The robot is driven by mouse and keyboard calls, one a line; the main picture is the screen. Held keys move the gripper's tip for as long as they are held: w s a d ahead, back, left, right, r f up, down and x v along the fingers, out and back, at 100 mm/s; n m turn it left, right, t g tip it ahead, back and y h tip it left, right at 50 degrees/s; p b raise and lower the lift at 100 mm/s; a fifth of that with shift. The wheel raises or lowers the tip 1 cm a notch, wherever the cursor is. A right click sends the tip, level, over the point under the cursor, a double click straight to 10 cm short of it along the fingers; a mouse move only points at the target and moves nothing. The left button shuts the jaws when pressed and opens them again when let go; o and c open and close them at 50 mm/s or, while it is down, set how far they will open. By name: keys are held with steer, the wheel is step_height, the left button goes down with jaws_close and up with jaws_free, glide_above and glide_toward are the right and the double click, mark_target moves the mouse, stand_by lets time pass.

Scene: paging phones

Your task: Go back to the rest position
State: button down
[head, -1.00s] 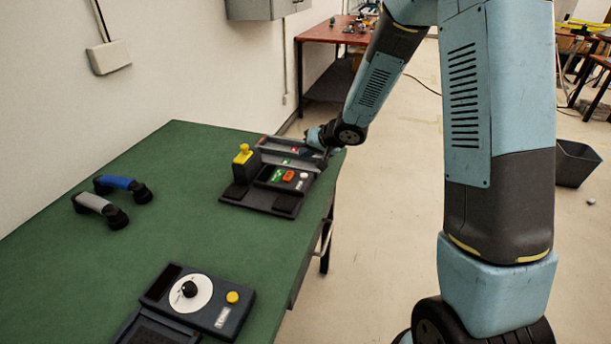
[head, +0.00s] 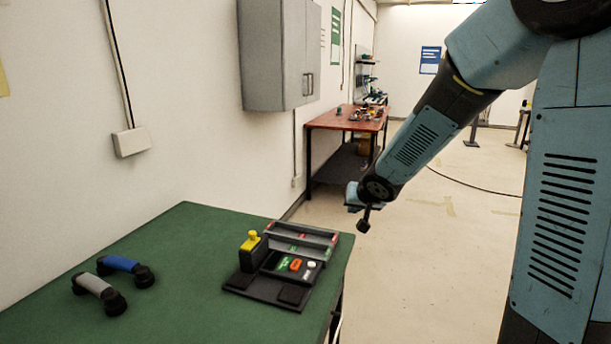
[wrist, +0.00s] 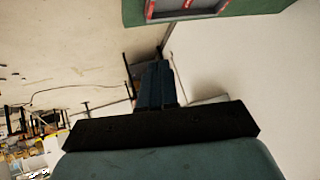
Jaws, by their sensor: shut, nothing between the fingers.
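My gripper (head: 364,222) is off the right end of the green table (head: 190,240), in the air beyond the far right corner of the dark phone base. It is shut and empty and touches nothing that I can see. In the wrist view my gripper's fingers (wrist: 156,75) are together. The phone base (head: 285,266) has a yellow-topped post (head: 251,240) and coloured buttons, and it lies on the table. A blue handset (head: 126,267) and a grey handset (head: 98,292) lie on the table at the left.
A red-topped table (head: 345,120) with small items stands behind. Open floor (head: 430,260) lies to the right of the green table. A corner of the green table (wrist: 245,8) shows in the wrist view.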

steer(key=s+d+r+m+h, duration=0.1)
steer(key=s+d+r+h, duration=0.2)
steer(key=s+d+r, duration=0.8)
steer(key=s+r+n+g, duration=0.1)
steer(key=s+g, duration=0.2)
steer(key=s, duration=1.7)
steer(key=shift+a+y, duration=0.35)
steer(key=shift+y, duration=0.05)
steer(key=shift+r, duration=0.1)
